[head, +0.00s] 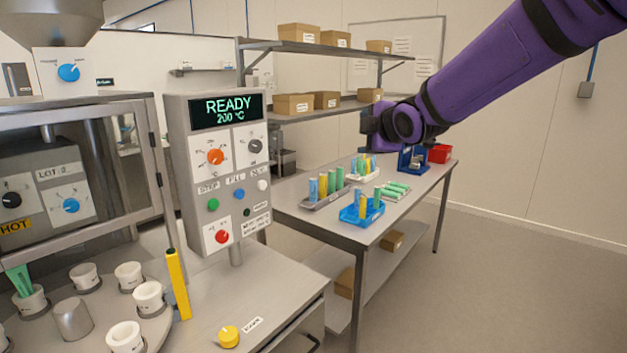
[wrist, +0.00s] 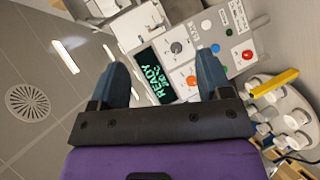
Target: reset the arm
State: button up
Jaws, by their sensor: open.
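My purple arm reaches in from the upper right of the head view. My gripper (head: 366,124) is at its end, in front of the shelves and above the far table. In the wrist view my gripper (wrist: 162,78) has its two dark fingers spread wide apart with nothing between them. Beyond the fingers is the control panel (wrist: 195,50), some way off. In the head view the control panel (head: 220,170) stands upright at centre left, its display (head: 227,110) reading READY 200 °C.
The turntable (head: 160,328) at lower left carries several white cups. A yellow post (head: 177,284) and a yellow button (head: 229,336) are beside it. The steel table (head: 340,226) holds trays of coloured tubes and a red bin (head: 440,153). Shelves (head: 330,106) with cardboard boxes stand behind. The floor at right is clear.

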jog(key=s+d+m+g+h, duration=0.4)
jog(key=s+d+m, duration=0.7)
jog(key=s+d, duration=0.55)
jog(key=s+d+f+m+g, duration=0.1)
jog(key=s+m, duration=0.3)
jog(key=s, duration=0.7)
jog(key=s+d+f+m+g, duration=0.1)
jog(key=s+f+m+g, duration=0.2)
jog(key=s, duration=0.8)
jog(key=shift+s+f+m+h, duration=0.25)
jog(key=shift+f+m+h, duration=0.25)
jog(key=shift+m, duration=0.4)
jog(key=shift+w+f, duration=0.1)
jog(key=shift+c, duration=0.5)
